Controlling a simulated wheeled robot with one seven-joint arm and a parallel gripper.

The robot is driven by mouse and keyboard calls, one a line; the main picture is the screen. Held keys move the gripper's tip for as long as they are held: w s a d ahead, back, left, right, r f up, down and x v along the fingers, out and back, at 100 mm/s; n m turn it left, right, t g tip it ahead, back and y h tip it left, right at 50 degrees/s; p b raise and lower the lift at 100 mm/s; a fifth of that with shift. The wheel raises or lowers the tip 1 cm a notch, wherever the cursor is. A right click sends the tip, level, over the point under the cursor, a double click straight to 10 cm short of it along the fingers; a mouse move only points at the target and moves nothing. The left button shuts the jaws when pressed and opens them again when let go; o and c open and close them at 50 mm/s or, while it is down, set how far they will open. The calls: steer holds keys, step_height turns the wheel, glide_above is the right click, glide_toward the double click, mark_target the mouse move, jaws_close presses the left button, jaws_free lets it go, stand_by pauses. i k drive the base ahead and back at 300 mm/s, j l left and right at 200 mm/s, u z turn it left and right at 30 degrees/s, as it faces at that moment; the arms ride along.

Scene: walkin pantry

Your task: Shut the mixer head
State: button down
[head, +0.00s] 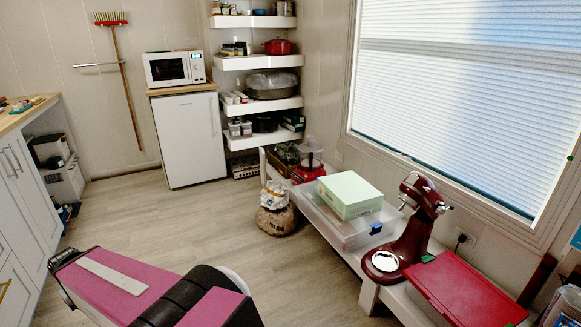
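The stand mixer (409,240) is dark red and stands on the low white bench at the right, below the window. Its head (424,192) is tilted up, away from the base. A silver attachment hub shows on the head. A pale round plate or bowl spot (385,261) shows on the mixer's base, and no tall bowl is seen there. My gripper is not in view. Pink and black parts of my own body fill the lower left, well apart from the mixer.
A red flat box or board (465,288) lies right of the mixer. A clear bin (345,230) with a pale green box (350,194) is to its left. A brown sack (276,220) stands on the floor beside the bench (368,291). The wood floor (190,220) is mostly free.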

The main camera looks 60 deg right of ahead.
mark_target(426, 203)
steer(key=z, duration=3.25)
